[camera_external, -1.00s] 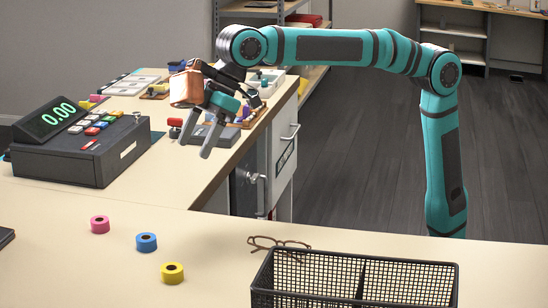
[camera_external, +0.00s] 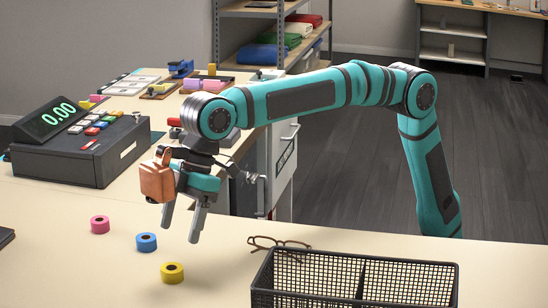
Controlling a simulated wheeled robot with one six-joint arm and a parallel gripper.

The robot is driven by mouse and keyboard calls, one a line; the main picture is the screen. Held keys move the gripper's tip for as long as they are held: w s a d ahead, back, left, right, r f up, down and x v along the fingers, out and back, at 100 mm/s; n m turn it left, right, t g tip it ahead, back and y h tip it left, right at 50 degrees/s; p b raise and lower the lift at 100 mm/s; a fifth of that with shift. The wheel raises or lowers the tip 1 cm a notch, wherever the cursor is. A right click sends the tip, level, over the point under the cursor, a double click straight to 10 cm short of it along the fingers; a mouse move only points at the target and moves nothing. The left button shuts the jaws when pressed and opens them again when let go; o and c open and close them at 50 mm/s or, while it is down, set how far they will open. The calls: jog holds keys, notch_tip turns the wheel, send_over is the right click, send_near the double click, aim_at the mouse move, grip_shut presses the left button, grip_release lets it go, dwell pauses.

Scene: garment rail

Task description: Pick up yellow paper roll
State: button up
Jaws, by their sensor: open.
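The yellow paper roll (camera_external: 172,273) stands on the near counter with its dark core hole facing up. A blue roll (camera_external: 146,242) and a pink roll (camera_external: 100,225) stand in a diagonal line behind it to the left. My gripper (camera_external: 181,231) is open and empty, with its fingers pointing down. It appears above and behind the yellow roll, apart from it. The exact height of the fingertips over the counter is hard to tell.
A black mesh basket (camera_external: 356,280) with a divider stands at the front right, and brown glasses (camera_external: 278,243) lie behind it. A cash register (camera_external: 82,142) stands at the back left. The counter around the yellow roll is clear.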

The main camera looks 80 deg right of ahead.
aim_at(171, 268)
jog(key=x, duration=0.3)
jog(key=shift+w+a+f, duration=0.1)
jog(key=shift+a+f, duration=0.05)
jog(key=shift+f, duration=0.2)
jog(key=shift+d+x, duration=0.2)
jog(key=shift+x, duration=2.5)
jog(key=c, duration=1.1)
